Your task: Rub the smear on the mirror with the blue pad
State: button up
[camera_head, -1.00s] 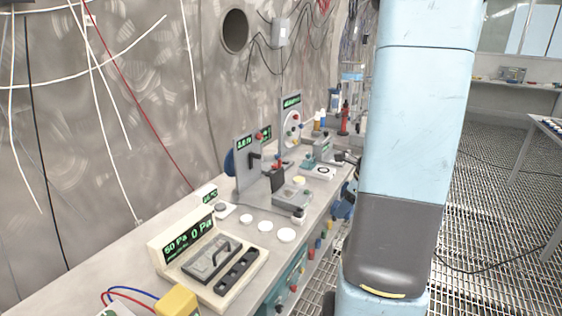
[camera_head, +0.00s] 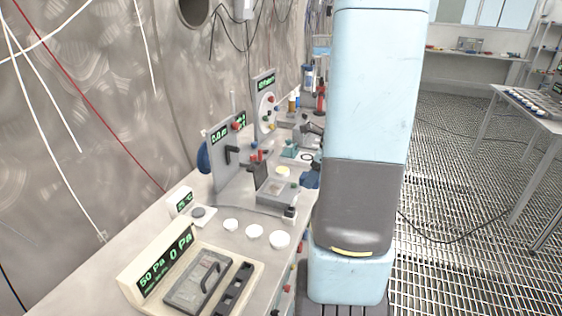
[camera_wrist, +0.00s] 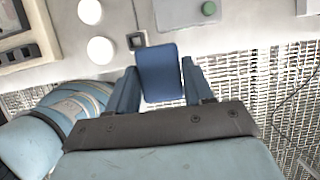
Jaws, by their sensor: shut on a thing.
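The blue pad (camera_wrist: 160,72) is a flat dark-blue block with rounded corners in the wrist view. My gripper (camera_wrist: 158,85) is shut on it, one finger at each side. The pad hangs over the front edge of the bench as seen from the wrist; its height above the bench cannot be told.
A long bench (camera_head: 90,285) runs along the left wall. It carries a cream panel with a 50 Pa display (camera_head: 165,268), several white discs (camera_head: 255,231) and an upright grey panel (camera_head: 226,160). Grated floor (camera_head: 450,170) is open at right, before a side table (camera_head: 540,112).

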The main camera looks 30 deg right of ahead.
send_over(277, 188)
jog(key=s+d, duration=0.1)
jog(key=f, duration=0.2)
jog(key=shift+f, duration=2.65)
jog(key=shift+f, duration=1)
